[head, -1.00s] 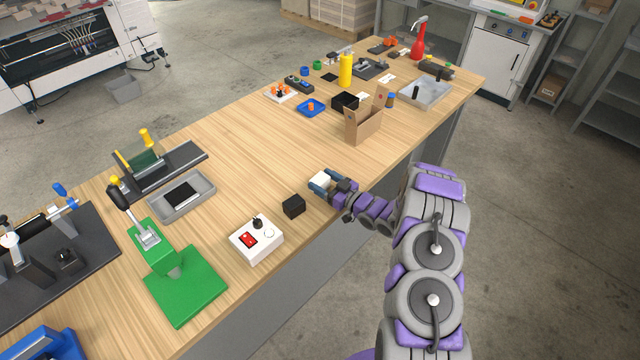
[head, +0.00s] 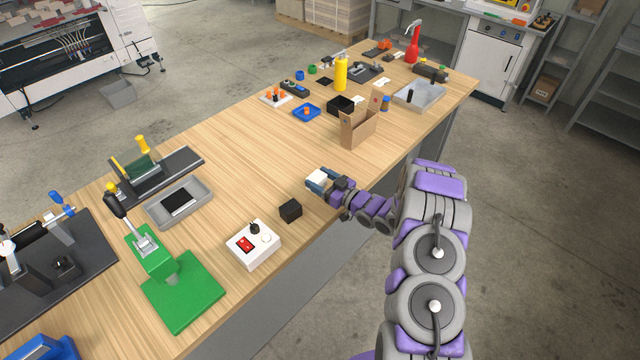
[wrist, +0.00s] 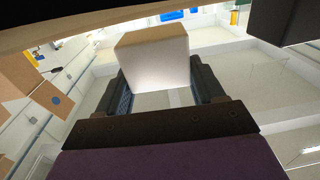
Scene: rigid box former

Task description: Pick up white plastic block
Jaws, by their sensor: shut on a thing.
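The white plastic block (head: 317,178) is held between the fingers of my gripper (head: 318,182), over the wooden table near its front edge. In the wrist view the block (wrist: 153,58) sits between the two dark fingers (wrist: 160,88), which press on its left and right sides. In the head view the fingers cover part of the block. I cannot tell from the head view how far it is above the tabletop.
A black cube (head: 290,210) and a white control box (head: 253,244) stand to the left of my gripper. An open cardboard box (head: 358,130) stands behind it. The wooden table (head: 255,160) is clear between the box and the grey tray (head: 180,203).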

